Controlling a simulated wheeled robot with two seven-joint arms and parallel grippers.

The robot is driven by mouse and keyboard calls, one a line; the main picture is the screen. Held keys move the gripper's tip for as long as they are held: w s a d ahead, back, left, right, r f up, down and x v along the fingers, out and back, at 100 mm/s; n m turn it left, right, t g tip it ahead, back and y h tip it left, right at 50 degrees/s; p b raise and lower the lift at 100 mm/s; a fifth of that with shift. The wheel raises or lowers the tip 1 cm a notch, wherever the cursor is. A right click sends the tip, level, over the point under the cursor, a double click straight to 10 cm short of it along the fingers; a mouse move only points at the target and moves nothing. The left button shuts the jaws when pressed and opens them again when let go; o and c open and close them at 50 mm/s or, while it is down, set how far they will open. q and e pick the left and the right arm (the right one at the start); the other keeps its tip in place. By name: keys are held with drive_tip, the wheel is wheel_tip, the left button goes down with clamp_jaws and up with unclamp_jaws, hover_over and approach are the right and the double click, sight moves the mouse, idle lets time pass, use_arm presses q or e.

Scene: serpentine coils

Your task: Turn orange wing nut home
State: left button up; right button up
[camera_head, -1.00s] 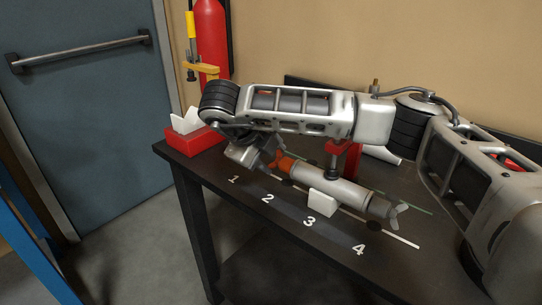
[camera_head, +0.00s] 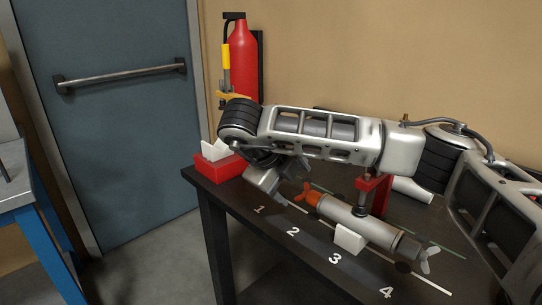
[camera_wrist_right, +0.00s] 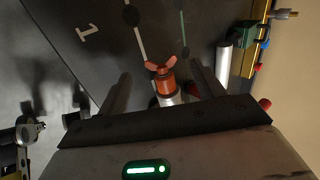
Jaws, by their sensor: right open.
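The orange wing nut (camera_head: 308,195) is on the left end of a grey metal cylinder (camera_head: 352,222) lying along the table. In the right wrist view, the wing nut (camera_wrist_right: 162,66) has its two wings spread and sits between my open fingers, with a gap on either side. My right gripper (camera_head: 281,194) is just left of the nut in the head view, and its fingers are partly hidden there. The gripper also shows in the right wrist view (camera_wrist_right: 160,78) and holds nothing. A silver wing nut (camera_head: 429,261) is on the cylinder's other end.
The dark table (camera_head: 236,200) has printed numbers along its front. A white block (camera_head: 349,238) stands by the cylinder, and a red clamp (camera_head: 376,190) stands behind it. A red box (camera_head: 222,168) is at the left corner. A blue-framed bench (camera_head: 38,232) is at far left.

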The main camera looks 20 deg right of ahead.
drive_tip(key=p+v, duration=0.1)
drive_tip(key=v, duration=1.1)
drive_tip(key=shift+a+r+p, duration=0.2)
drive_tip(key=shift+r+p, duration=0.15)
drive_tip(key=shift+r, duration=0.05)
